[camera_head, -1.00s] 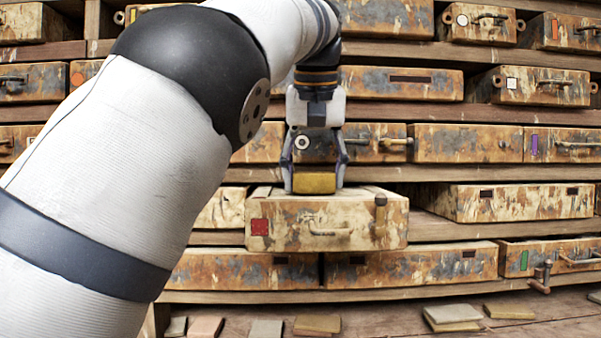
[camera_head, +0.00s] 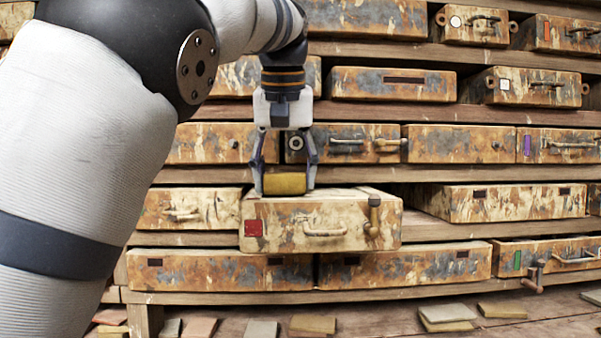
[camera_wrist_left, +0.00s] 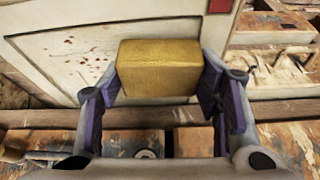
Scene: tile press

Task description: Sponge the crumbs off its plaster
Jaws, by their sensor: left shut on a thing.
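My left gripper (camera_head: 285,184) is shut on a yellow sponge (camera_head: 284,184), which also shows in the left wrist view (camera_wrist_left: 158,68). The sponge is over the left part of the top of a worn, cream-coloured case (camera_head: 345,212) with a red square (camera_head: 253,229) on its front. In the wrist view the pale plaster (camera_wrist_left: 45,62) of its top lies beyond the sponge, with small dark red crumbs (camera_wrist_left: 98,60) scattered left of it. The sponge hides part of the plaster. I cannot tell whether it touches. My right gripper is not in view.
The case has a handle (camera_head: 324,231) and a brown lever (camera_head: 373,217) at its front right. Rusty cases fill the wooden shelves around it, with one (camera_head: 515,203) close on the right. Loose tiles (camera_head: 447,315) lie on the boards below.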

